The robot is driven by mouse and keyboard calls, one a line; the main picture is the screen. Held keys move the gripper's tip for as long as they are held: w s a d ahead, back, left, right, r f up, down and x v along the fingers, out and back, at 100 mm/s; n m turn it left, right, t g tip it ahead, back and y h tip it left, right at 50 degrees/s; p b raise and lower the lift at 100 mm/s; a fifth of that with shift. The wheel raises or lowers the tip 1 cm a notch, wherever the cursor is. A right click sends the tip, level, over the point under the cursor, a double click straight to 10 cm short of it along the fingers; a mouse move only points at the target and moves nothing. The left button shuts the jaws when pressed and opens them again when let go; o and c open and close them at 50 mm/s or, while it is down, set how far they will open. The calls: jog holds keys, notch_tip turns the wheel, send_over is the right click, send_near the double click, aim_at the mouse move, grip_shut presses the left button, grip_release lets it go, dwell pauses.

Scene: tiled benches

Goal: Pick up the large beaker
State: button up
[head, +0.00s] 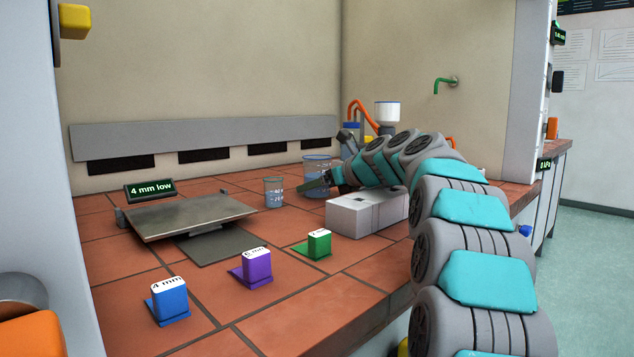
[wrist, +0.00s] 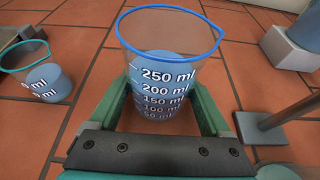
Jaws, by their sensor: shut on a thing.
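The large beaker (wrist: 165,75) is clear with a blue rim, marks up to 250 ml and blue liquid inside. In the wrist view it stands upright between the green fingers of my gripper (wrist: 158,112), which is shut on it from both sides. In the head view the large beaker (head: 316,164) shows on the tiled bench behind my gripper (head: 318,186), whose far finger is partly hidden. I cannot tell whether its base touches the tiles. A smaller beaker (head: 273,192) with a green rim stands to its left; it also shows in the wrist view (wrist: 45,80).
Blue (head: 169,302), purple (head: 256,267) and green (head: 319,244) blocks stand near the front edge. A white box (head: 365,213) sits beneath my arm. A stand base (wrist: 275,122) is right of the beaker.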

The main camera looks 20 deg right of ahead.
notch_tip(320, 180, up, 10)
jog(key=p, duration=0.2)
jog(key=shift+p, duration=0.35)
dwell(0.4)
jog(key=o, duration=1.1)
grip_shut()
jog(key=shift+s, duration=0.1)
